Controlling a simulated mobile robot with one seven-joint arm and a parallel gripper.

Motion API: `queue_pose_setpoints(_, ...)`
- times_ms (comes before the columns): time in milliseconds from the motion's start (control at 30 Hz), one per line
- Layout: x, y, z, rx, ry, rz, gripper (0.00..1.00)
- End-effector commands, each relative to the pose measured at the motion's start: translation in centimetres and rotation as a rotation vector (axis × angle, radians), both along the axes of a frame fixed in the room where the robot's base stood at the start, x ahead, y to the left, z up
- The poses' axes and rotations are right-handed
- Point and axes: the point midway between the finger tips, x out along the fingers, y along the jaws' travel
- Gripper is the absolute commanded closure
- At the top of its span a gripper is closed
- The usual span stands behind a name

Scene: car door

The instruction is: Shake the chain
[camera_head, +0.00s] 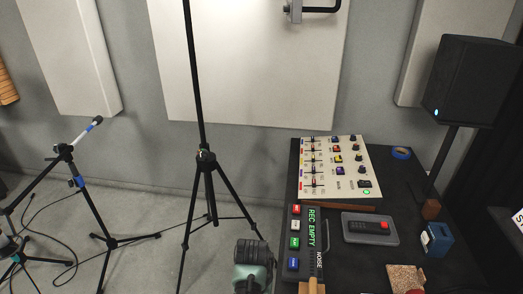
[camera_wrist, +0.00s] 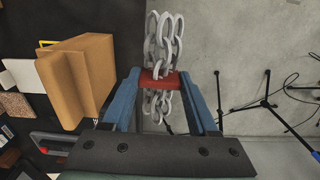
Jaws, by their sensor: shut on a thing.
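In the wrist view, a silver metal chain (camera_wrist: 163,40) of thick links shows between the blue fingers of my gripper (camera_wrist: 161,79). My gripper is shut on a red piece (camera_wrist: 160,80) at the chain. Links show both above and below this red piece in the picture. The chain does not show clearly in the head view.
The black table (camera_head: 399,179) carries a mixer panel (camera_head: 333,164), a grey tray (camera_head: 355,238), a blue box (camera_head: 436,240) and blue tape (camera_head: 401,153). A black speaker (camera_head: 468,80) stands at right. Tripod stands (camera_head: 206,160) and cables occupy the floor at left. A brown block (camera_wrist: 75,75) is left of my gripper in the wrist view.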

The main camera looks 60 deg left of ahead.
Motion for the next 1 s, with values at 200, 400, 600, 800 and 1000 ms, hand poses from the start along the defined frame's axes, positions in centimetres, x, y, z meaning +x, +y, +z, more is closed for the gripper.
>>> queue_pose_setpoints(200,-1.9,2.2,0.1,0.002,-0.003,0.001,1.00)
queue_pose_setpoints(400,-2.1,2.4,0.1,0.002,-0.003,-0.001,1.00)
queue_pose_setpoints(600,-0.7,0.8,0.5,0.000,0.000,-0.008,1.00)
queue_pose_setpoints(800,3.6,-3.9,0.8,0.000,-0.001,-0.008,1.00)
queue_pose_setpoints(1000,4.8,-5.1,0.7,0.002,-0.003,0.001,1.00)
